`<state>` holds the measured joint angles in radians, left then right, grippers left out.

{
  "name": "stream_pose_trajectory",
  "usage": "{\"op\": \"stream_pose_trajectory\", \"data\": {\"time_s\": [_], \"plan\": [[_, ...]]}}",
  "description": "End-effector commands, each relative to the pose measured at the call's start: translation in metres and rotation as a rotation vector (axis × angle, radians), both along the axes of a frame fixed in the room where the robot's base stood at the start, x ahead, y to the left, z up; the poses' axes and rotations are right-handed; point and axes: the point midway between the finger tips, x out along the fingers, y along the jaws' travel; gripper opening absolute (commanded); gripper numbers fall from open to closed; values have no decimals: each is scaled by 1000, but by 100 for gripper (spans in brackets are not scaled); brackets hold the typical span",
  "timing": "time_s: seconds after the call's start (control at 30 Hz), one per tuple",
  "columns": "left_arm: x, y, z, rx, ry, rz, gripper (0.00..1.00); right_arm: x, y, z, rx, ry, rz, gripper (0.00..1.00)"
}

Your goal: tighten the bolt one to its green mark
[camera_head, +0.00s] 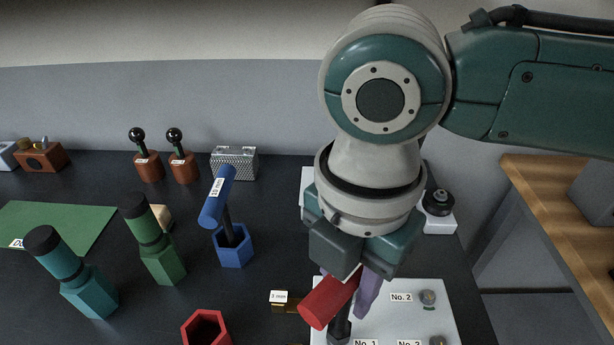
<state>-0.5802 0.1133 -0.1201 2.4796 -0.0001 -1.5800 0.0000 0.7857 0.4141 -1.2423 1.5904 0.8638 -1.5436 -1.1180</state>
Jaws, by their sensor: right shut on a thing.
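My right gripper (347,280) is shut on the red T-handle (327,301) of a wrench, with its purple fingers on either side of the bar. The wrench's dark shaft (340,326) points down at the white plate (446,313), just above the label "No. 1" (366,342). Bolt one and its green mark are hidden behind the tool or below the picture's edge, so I cannot tell whether the wrench is seated on it. Bolt No. 2 (428,297) shows on the plate. My left gripper is not in view.
An empty red hexagonal holder (206,328) stands at the front. A blue T-handle wrench (217,198) stands in a blue holder (233,248). Green (156,240) and teal (71,272) tools stand to the left, near a green mat (72,217). A small gold block (286,306) lies beside the plate.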

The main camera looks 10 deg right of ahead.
Motion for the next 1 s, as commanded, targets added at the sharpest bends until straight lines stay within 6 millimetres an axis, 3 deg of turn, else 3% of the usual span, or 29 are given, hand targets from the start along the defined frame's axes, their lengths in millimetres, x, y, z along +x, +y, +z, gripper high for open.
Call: {"op": "stream_pose_trajectory", "data": {"time_s": [1.0], "plan": [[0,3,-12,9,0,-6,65,0,0,-24,0,0,0,0]]}}
